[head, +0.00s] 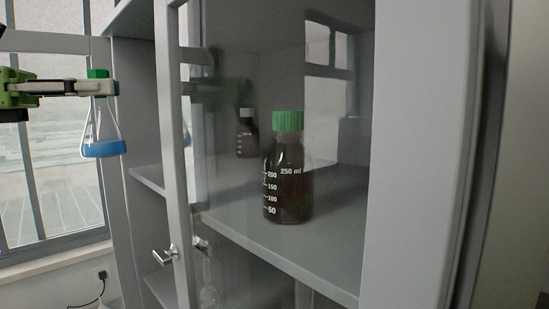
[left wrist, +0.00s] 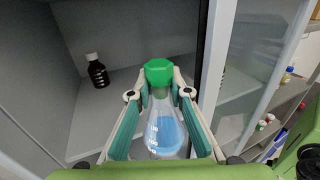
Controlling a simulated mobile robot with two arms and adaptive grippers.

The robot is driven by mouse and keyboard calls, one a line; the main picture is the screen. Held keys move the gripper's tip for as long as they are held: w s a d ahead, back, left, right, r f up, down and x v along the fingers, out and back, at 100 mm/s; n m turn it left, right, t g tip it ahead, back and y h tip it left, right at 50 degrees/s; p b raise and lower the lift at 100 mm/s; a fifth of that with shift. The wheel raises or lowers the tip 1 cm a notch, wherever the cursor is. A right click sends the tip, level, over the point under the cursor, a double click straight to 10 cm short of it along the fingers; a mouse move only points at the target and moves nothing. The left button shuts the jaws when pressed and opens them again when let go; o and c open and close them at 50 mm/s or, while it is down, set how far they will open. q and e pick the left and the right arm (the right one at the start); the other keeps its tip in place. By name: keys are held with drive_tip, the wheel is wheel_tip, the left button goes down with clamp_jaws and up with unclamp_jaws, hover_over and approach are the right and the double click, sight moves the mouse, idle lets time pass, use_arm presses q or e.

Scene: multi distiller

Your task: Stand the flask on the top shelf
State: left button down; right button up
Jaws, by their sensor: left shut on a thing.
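The flask (head: 103,147) is conical clear glass with blue liquid and a green cap. It hangs roughly upright in the air at the left of the head view, in front of the window and left of the cabinet. My left gripper (head: 97,88) is shut around its neck just below the cap. In the left wrist view the flask (left wrist: 163,134) sits between both fingers, with a grey cabinet shelf (left wrist: 100,124) beyond it. In the head view a shelf (head: 148,179) shows left of the door frame. My right gripper is not in view.
A dark bottle with a white cap (left wrist: 97,72) stands at the left on the shelf. The door frame with a handle (head: 165,255) stands right of the flask.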

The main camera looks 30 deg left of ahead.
use_arm(q)
drive_tip(key=shift+a, duration=0.1)
drive_tip(key=shift+w+a+r+p, duration=0.15)
drive_tip(key=shift+w+r+p, duration=0.05)
drive_tip(key=shift+w+p, duration=0.55)
drive_tip(key=w+d+p, duration=0.3)
drive_tip(key=w+p, duration=0.2)
drive_tip(key=w, duration=0.3)
drive_tip(key=w+d+p, duration=0.2)
drive_tip(key=w+p, duration=0.2)
drive_tip(key=w, duration=0.4)
wheel_tip(320, 180, down, 7)
drive_tip(key=b, duration=0.2)
drive_tip(key=shift+w+f+b, duration=0.2)
drive_tip(key=shift+b, duration=0.2)
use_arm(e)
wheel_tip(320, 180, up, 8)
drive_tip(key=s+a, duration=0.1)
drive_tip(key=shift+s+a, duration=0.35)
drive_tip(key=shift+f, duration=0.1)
